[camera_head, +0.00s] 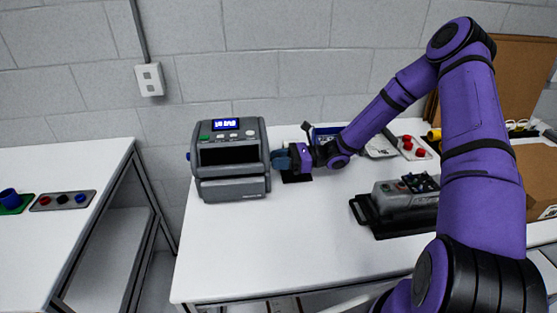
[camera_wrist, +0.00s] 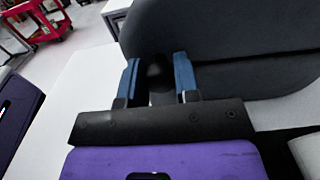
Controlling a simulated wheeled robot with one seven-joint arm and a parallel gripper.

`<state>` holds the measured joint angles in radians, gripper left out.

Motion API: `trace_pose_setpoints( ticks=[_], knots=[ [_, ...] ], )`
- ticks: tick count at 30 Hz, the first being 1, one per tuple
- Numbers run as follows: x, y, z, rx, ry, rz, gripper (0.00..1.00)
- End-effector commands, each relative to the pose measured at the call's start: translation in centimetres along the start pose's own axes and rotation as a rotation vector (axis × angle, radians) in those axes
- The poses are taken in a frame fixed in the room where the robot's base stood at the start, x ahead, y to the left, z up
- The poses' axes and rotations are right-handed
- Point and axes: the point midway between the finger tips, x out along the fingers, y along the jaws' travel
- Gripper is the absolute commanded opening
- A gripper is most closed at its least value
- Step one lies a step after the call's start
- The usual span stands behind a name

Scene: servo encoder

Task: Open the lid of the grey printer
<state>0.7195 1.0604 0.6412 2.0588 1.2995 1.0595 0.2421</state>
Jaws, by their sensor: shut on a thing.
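The grey printer (camera_head: 231,160) stands on the white table near the wall, with a lit blue display and its lid looking down. In the wrist view its dark grey side (camera_wrist: 225,35) fills the upper right. My gripper (camera_head: 281,160) is at the printer's right side, and its blue fingers show in the wrist view (camera_wrist: 158,75). They are shut on a dark rounded knob (camera_wrist: 156,72) at that side. The base of the knob and the exact finger contact are partly hidden.
A grey device on a black base (camera_head: 405,203) sits right of centre. A panel with red buttons (camera_head: 412,148) and a cardboard box (camera_head: 537,180) are further right. The table (camera_head: 250,255) is clear in front of the printer. A gap separates it from the left table (camera_head: 70,228).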

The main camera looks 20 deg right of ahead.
Motion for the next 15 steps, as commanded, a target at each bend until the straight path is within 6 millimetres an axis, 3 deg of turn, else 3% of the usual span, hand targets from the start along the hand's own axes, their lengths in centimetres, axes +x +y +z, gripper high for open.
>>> trace_pose_setpoints(
  ticks=[8,15],
  knots=[
    [0.0,-0.2,1.3,0.056,0.001,0.000,0.00],
    [0.0,-0.9,4.6,0.212,0.002,0.000,0.00]
  ],
)
